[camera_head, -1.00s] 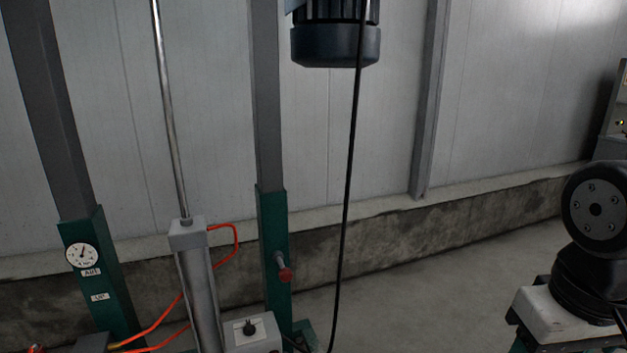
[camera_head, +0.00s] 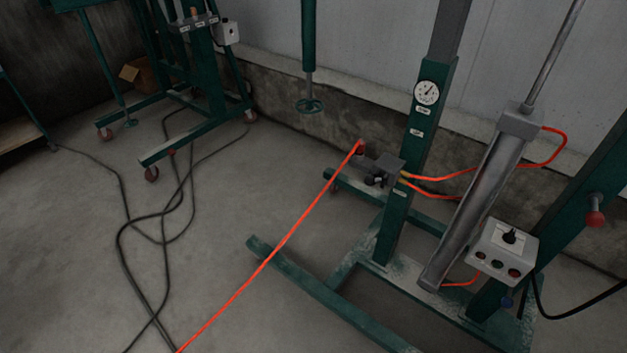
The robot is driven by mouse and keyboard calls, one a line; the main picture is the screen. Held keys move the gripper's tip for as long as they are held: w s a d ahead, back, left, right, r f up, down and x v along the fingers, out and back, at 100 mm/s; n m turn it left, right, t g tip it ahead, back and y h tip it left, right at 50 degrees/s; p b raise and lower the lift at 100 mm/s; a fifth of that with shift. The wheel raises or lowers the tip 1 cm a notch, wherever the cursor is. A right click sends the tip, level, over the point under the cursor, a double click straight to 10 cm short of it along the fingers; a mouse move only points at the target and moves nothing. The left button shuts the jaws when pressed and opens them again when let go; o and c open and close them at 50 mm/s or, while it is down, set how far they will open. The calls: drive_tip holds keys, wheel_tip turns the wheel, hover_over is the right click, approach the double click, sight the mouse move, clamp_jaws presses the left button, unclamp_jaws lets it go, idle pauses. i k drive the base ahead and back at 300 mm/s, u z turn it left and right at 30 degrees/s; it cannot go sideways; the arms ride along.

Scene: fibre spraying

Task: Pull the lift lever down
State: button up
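The green and grey lift stand (camera_head: 408,160) stands at the right, with a round gauge (camera_head: 427,92) and small labels on its left post. A grey valve block (camera_head: 383,167) with small dark fittings (camera_head: 374,180) sits at the left of this post, joined to orange hoses. A grey control box (camera_head: 502,250) with a black knob and several buttons is at the lower right. A red-ended handle (camera_head: 596,217) sticks out of the right post. I cannot tell which part is the lift lever. My gripper is not in view.
An orange hose (camera_head: 270,258) runs across the floor, and black cables (camera_head: 130,225) lie at the left. Another green wheeled frame (camera_head: 205,132) stands at the back left. A green foot bar (camera_head: 325,298) extends across the floor in front. Bare concrete lies between.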

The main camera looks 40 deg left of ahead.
sight(370, 180)
drive_tip(key=u, duration=1.3)
